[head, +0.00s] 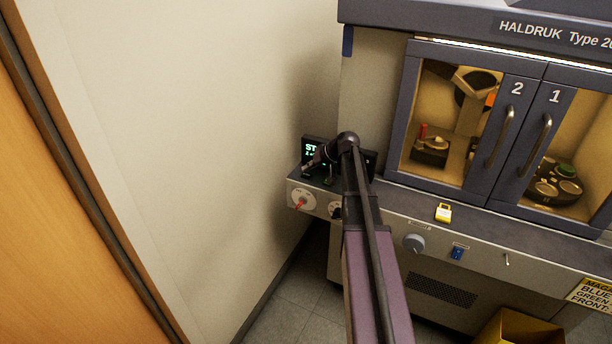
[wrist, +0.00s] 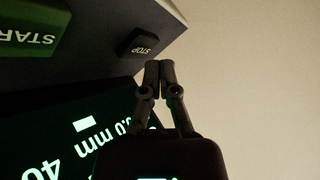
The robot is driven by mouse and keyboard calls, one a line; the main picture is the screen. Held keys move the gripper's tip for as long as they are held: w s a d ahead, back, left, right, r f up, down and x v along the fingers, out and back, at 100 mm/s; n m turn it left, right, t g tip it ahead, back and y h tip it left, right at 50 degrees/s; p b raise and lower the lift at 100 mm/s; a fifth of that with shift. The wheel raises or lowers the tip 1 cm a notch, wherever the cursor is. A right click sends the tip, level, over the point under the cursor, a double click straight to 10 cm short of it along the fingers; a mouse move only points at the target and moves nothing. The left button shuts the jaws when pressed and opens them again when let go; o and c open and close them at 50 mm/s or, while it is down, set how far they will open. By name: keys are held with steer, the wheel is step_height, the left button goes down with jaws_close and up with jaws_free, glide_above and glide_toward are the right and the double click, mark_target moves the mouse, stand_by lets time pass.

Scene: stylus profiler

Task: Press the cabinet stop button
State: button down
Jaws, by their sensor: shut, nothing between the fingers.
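The stop button (wrist: 147,43) is a small dark block lettered STOP, near the corner of a dark panel in the wrist view. My gripper (wrist: 160,66) is shut and empty, its fingertips together. In that view the tips lie just below and right of the button; whether they touch it I cannot tell. In the head view my gripper (head: 307,169) is small and dark, in front of the lit display at the cabinet's left end. I cannot make out the stop button in the head view.
A green START button (wrist: 30,34) is left of the stop button. The lit display (wrist: 70,140) is close below. In the head view a red-handled dial (head: 300,204) is on the front face. The beige wall (head: 230,130) is close on the left.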

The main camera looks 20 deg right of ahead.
mark_target(306, 177)
steer(key=shift+r, duration=0.1)
step_height(306, 177, up, 5)
steer(key=p, duration=0.5)
stand_by(0.7)
steer(key=shift+s+a+f, duration=0.2)
steer(key=shift+s+a, duration=0.05)
steer(key=shift+a, duration=0.2)
steer(key=s+a+f+g+h, duration=0.2)
steer(key=s+a+g+h, duration=0.1)
steer(key=s+a, duration=0.8)
steer(key=s+a+f+g+h, duration=0.3)
steer(key=s+a, duration=0.8)
steer(key=s, duration=0.3)
steer(key=shift+a+f+g, duration=0.2)
steer(key=shift+a+g, duration=0.05)
steer(key=shift+g, duration=0.05)
steer(key=shift+d, duration=0.1)
